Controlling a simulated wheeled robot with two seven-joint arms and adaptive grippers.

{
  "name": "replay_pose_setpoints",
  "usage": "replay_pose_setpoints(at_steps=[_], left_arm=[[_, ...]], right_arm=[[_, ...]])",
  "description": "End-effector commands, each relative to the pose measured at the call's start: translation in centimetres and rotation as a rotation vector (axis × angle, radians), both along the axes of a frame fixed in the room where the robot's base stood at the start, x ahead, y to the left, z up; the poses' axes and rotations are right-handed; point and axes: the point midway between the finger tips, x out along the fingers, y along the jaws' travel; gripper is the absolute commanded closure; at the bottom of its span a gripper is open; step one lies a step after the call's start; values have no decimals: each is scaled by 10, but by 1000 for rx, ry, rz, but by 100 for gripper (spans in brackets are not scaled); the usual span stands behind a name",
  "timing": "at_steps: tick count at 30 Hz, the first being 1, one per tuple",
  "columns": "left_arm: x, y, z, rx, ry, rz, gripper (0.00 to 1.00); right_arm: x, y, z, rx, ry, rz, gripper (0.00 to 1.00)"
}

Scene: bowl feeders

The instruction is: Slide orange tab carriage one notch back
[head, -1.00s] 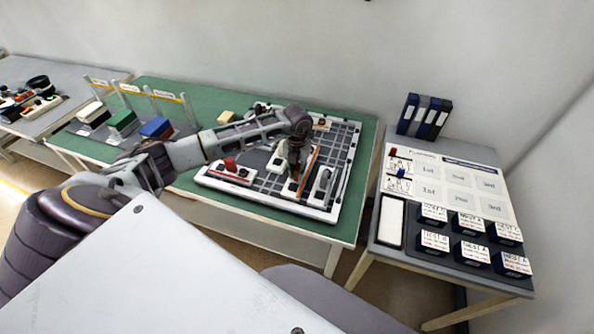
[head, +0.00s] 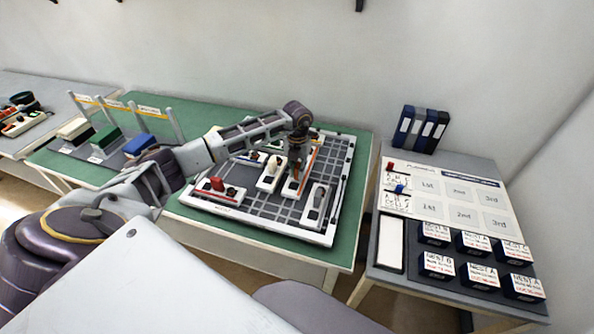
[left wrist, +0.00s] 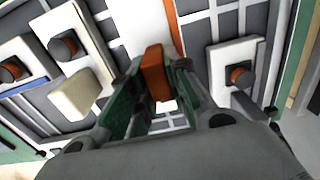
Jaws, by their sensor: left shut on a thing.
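The orange tab (left wrist: 155,72) is an upright orange block in the left wrist view. It stands between the green-padded fingers of my left gripper (left wrist: 152,92), which is shut on it. In the head view, my left gripper (head: 296,170) reaches down from above onto a white carriage (head: 291,187) on the gridded board (head: 262,208). An orange strip runs along the carriage's right side. The gripper hides most of the tab in the head view. My right gripper is not in view.
A white unit with a red block (head: 217,184) is on the board's left, and a white unit with a dark knob (head: 317,202) is on its right. A cream block (left wrist: 76,95) lies close left of the fingers. A side table (head: 390,262) with labelled boxes stands to the right.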

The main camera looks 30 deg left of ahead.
Motion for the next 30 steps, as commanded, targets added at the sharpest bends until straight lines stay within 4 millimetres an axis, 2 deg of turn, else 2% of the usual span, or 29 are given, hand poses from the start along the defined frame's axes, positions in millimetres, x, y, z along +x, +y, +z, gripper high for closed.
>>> replay_pose_setpoints(at_steps=[2,3,7,20,26,30], left_arm=[[0,0,0,1,-1,0,100],[0,0,1,1,-1,-1,78],[0,0,1,1,-1,0,62],[0,0,3,0,-1,0,61],[1,1,16,1,-2,0,61],[0,0,33,0,-2,-1,61]], right_arm=[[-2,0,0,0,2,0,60],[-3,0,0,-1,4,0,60],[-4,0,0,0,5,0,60],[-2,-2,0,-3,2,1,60],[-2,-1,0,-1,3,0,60],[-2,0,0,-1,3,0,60]])
